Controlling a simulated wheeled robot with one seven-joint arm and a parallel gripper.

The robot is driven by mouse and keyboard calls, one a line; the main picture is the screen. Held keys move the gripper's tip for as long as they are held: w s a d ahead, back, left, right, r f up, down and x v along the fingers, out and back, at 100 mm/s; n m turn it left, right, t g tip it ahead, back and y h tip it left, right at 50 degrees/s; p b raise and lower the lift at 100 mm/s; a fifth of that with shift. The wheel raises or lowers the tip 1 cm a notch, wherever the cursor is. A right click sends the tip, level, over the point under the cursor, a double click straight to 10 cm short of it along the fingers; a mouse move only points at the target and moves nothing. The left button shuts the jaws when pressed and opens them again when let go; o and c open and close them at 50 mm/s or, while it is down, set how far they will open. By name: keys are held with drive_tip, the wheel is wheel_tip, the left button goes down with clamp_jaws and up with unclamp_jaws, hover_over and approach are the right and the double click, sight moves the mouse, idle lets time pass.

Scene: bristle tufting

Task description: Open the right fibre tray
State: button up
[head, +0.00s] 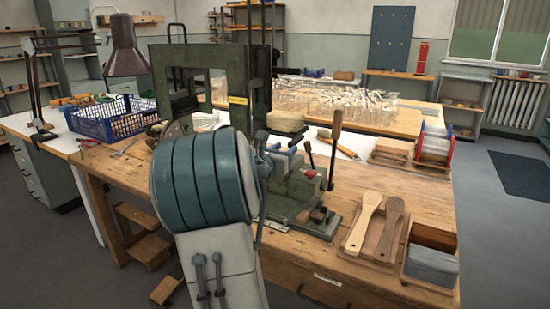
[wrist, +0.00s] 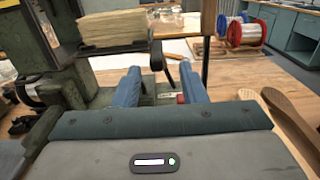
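No part is plainly recognisable as the right fibre tray. A pale block of fibre (wrist: 112,30) sits on a dark holder of the green machine (head: 300,185) in the wrist view; it also shows in the head view (head: 285,121). My gripper (wrist: 158,86) is open, its two blue fingers apart with nothing held between them. Beyond the gap stands a lever with a black knob (wrist: 157,62).
A tall wooden-handled lever (head: 335,128) rises right of my gripper. Wooden brush bodies (head: 362,222) and a divided box (head: 431,284) lie at front right. Red and blue spools (head: 436,146) stand behind. A tall green frame (head: 200,57) stands behind left.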

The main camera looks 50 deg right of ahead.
drive_tip(key=v, duration=0.6)
drive_tip(key=shift+s+d, duration=0.1)
drive_tip(key=shift+s, duration=0.05)
idle(0.3)
drive_tip(key=s+a+m+y+p, duration=0.4)
drive_tip(key=a+m+y, duration=0.2)
drive_tip(key=a, duration=0.7)
drive_tip(key=s+a+m+y+p, duration=0.4)
drive_tip(key=a+m, duration=0.4)
drive_tip(key=a, duration=0.6)
drive_tip(key=s+a+m+g+y+p, duration=0.1)
drive_tip(key=s+a+m+y+p, duration=0.3)
drive_tip(key=a, duration=1)
drive_tip(key=s+m+y, duration=0.1)
drive_tip(key=m+y, duration=0.1)
drive_tip(key=y, duration=0.1)
drive_tip(key=shift+s+f+m+y+p, duration=0.3)
drive_tip(key=shift+s+f+m+p, duration=0.1)
drive_tip(key=shift+d, duration=0.15)
